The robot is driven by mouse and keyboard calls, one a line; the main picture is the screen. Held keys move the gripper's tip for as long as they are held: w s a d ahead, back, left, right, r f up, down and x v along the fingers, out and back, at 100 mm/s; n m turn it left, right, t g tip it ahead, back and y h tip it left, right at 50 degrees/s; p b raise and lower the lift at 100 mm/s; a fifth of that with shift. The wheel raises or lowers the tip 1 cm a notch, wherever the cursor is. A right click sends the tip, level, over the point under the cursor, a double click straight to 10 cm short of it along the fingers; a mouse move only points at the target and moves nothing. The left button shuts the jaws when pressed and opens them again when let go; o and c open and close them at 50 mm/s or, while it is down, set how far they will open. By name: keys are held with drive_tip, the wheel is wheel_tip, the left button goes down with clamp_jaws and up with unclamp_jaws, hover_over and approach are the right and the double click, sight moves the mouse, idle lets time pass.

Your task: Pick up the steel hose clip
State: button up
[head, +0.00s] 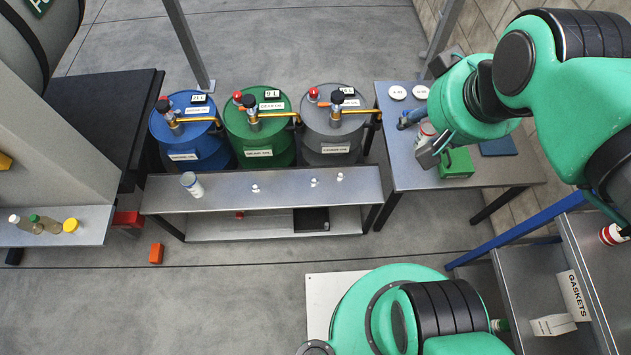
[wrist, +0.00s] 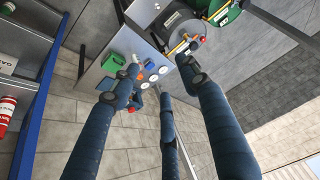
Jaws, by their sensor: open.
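My gripper (head: 411,118) is over the side table at the right in the head view. In the wrist view its long dark blue fingers (wrist: 160,76) are spread wide with nothing between them. I cannot make out a steel hose clip for certain in either view. Small pale items, too small to identify, stand on the low steel bench (head: 225,205) in the head view. The side table (head: 460,177) also shows in the wrist view (wrist: 95,70), partly hidden by a finger.
The side table holds a green box (head: 457,163), a dark blue box (head: 498,146) and white discs (head: 397,92). Blue (head: 190,140), green (head: 258,135) and grey (head: 332,130) drums stand behind the bench. A white cup (head: 192,184) is on it. Shelving (head: 500,270) stands right.

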drive_tip(key=w+a+f+m+g+p, duration=0.15)
drive_tip(key=w+f, duration=0.25)
drive_tip(key=w, duration=0.4)
drive_tip(key=w+a+f+b, duration=0.1)
drive_tip(key=w+a+f, duration=0.2)
drive_tip(key=w+f, duration=0.35)
drive_tip(key=w+a+f+m+g+p, duration=0.1)
drive_tip(key=w+a+f, duration=0.15)
drive_tip(key=w, duration=0.65)
drive_tip(key=m+g+p, duration=0.2)
drive_tip(key=m+g, duration=0.1)
drive_tip(key=m, duration=0.1)
hover_over(314, 181)
wheel_tip(314, 181, down, 49)
drive_tip(key=shift+f+n, duration=0.15)
drive_tip(key=shift+n, duration=0.1)
drive_tip(key=shift+w+f+b, duration=0.1)
drive_tip(key=shift+f+b, duration=0.35)
drive_tip(key=shift+f, duration=3.8)
